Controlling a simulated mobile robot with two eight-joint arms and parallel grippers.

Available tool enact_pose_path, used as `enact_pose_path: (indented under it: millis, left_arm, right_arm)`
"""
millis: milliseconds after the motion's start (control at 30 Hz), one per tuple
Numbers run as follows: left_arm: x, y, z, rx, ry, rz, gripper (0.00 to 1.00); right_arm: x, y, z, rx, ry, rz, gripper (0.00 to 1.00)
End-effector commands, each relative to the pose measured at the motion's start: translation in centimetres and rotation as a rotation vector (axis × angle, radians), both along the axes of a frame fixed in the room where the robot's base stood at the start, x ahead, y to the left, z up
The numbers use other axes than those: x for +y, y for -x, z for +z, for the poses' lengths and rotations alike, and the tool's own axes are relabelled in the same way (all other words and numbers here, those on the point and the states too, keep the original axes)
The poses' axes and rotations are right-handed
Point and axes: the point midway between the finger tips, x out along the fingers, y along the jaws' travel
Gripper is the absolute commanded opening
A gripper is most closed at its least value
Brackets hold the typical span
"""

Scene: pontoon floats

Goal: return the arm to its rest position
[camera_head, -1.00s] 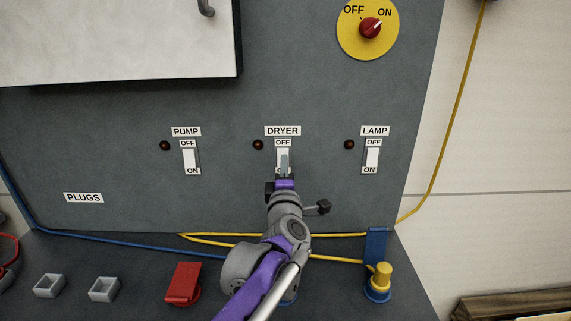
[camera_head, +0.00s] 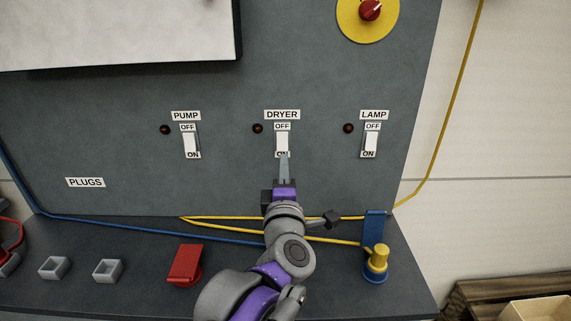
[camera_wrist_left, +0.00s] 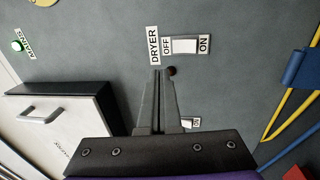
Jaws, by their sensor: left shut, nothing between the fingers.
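My left gripper (camera_head: 284,158) reaches up in front of the grey panel, its thin fingers together and empty. In the head view its tips overlap the lower end of the white DRYER switch (camera_head: 282,140), at the ON label. In the left wrist view the closed fingers (camera_wrist_left: 161,75) end beside the DRYER switch (camera_wrist_left: 184,46), near its dark indicator; the picture shows a gap to the switch there. Whether the tips touch the panel I cannot tell. My right gripper is not in view.
The PUMP switch (camera_head: 191,142) and LAMP switch (camera_head: 371,142) flank the arm. Below are a red block (camera_head: 185,264), a yellow-and-blue plug (camera_head: 377,264), grey sockets (camera_head: 54,268) and yellow and blue cables. A white cover (camera_head: 110,30) juts out at upper left.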

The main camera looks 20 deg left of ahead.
Motion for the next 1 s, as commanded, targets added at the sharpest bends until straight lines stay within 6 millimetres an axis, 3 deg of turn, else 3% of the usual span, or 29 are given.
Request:
enact_pose_path:
  millis: [167, 267, 367, 467, 600, 700, 833, 1000]
  left_arm:
    - [-1.1, 0.6, -0.8, 0.047, -0.107, -0.082, 0.0]
    - [-2.9, 1.9, -3.0, 0.138, -0.289, -0.214, 0.0]
    - [-4.5, 4.5, -7.3, 0.282, -0.537, -0.373, 0.0]
    - [-5.0, 8.3, -13.0, 0.46, -0.781, -0.529, 0.0]
    - [-3.2, 14.8, -21.1, 0.735, -1.07, -0.719, 0.0]
    - [-1.1, 19.2, -25.3, 0.91, -1.206, -0.821, 0.0]
    - [1.2, 23.5, -28.7, 1.081, -1.307, -0.91, 0.0]
    - [2.6, 25.9, -30.2, 1.177, -1.352, -0.959, 0.0]
  right_arm:
    - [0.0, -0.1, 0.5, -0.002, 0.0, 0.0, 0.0]
    - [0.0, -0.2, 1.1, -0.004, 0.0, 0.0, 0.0]
    - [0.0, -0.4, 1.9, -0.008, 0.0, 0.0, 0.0]
    - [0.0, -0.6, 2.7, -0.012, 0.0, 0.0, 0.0]
    - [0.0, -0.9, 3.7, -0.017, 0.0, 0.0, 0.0]
    - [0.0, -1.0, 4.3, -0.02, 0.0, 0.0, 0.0]
    - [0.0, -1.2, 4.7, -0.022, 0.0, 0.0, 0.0]
    - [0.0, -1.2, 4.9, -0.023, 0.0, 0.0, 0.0]
